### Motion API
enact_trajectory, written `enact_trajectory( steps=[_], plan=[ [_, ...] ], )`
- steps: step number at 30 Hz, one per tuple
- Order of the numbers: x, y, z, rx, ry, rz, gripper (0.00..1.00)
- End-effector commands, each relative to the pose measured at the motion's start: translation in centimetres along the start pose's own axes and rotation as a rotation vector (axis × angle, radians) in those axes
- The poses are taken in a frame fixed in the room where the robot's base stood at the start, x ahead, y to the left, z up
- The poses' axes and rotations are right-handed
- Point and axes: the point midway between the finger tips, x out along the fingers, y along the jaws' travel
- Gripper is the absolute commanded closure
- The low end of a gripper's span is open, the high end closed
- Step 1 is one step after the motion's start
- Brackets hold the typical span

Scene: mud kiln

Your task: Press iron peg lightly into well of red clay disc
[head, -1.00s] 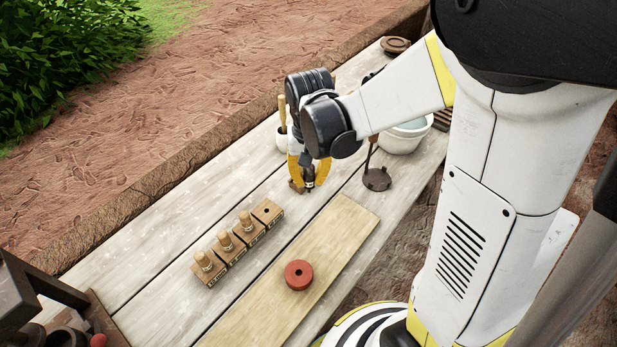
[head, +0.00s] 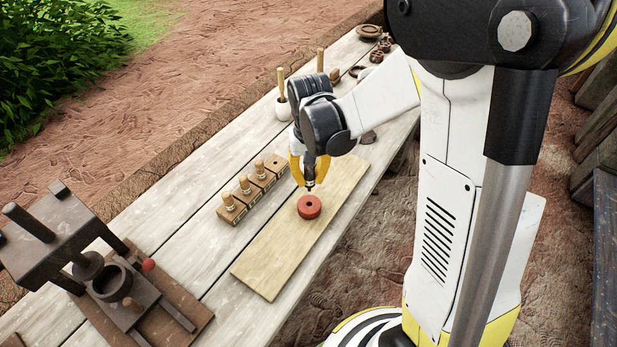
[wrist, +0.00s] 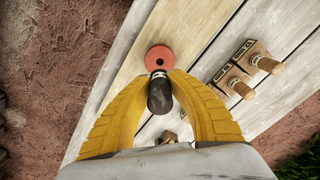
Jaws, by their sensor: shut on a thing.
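The red clay disc (head: 309,207) lies flat on a pale wooden board, with a small dark well at its centre. My gripper (head: 309,178) is shut on the dark iron peg (wrist: 159,97), with yellow fingers on either side of it. The peg points down at the disc's far side in the head view. In the wrist view the peg's end overlaps the near edge of the disc (wrist: 160,58), and the well stays partly visible beyond it. I cannot tell whether the peg touches the disc; it does not look seated in the well.
The board (head: 265,268) lies on a grey plank table. Beside it stands a row of labelled wooden blocks (head: 240,212), several holding wooden-handled pegs and one with an empty hole. A dark press (head: 85,265) stands at the lower left. A white cup (head: 284,108) stands behind.

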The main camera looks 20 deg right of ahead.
Motion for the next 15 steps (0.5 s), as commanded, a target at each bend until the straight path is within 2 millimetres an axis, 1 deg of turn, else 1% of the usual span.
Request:
enact_trajectory(
  steps=[15],
  plan=[
    [5.2,0.0,0.0,0.0,0.0,0.0,1.0]
  ],
)
